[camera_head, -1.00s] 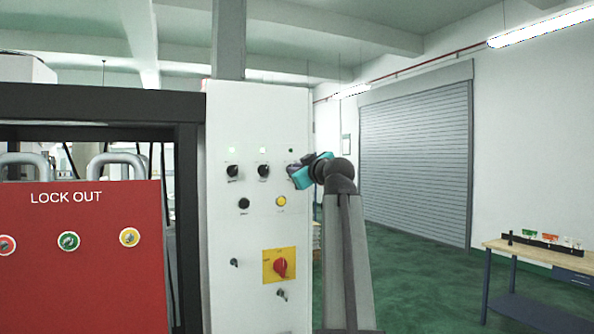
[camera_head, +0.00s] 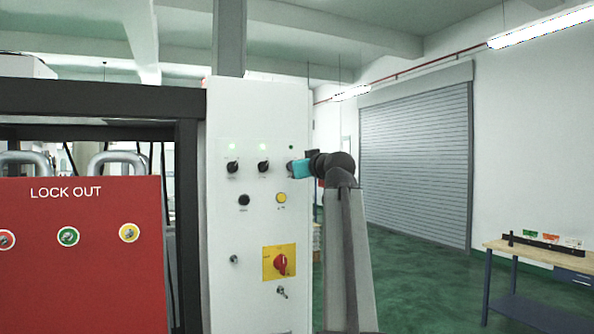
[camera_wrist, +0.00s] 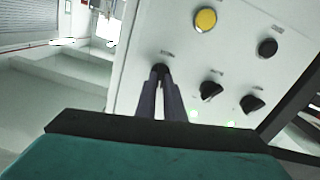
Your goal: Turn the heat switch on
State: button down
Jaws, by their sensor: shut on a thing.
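The white control panel (camera_head: 222,225) stands in the middle of the head view. Its top row has two black knobs, a left one (camera_head: 232,167) and a middle one (camera_head: 263,168), and a third switch at the right end. My gripper (camera_head: 291,167) is at that third switch and hides most of it. In the wrist view, my two dark fingers (camera_wrist: 160,82) are shut on this small dark switch knob (camera_wrist: 160,68). The labels are too small to read, so I cannot confirm which is the heat switch. The lamp (camera_head: 291,147) above the held switch looks dark.
Below are a black button (camera_head: 244,200), a yellow button (camera_head: 281,198) and a red rotary switch (camera_head: 281,264) on a yellow plate. A red LOCK OUT box (camera_head: 80,260) stands at left. A workbench (camera_head: 535,250) is at far right. Green floor between is clear.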

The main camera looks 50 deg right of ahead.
jog(key=shift+d+m+b, duration=0.15)
jog(key=shift+m+b, duration=0.3)
jog(key=shift+m, duration=3.65)
jog(key=c, duration=1.9)
grip_release()
jog(key=shift+s, duration=0.1)
jog(key=shift+o, duration=0.2)
jog(key=shift+s, duration=0.1)
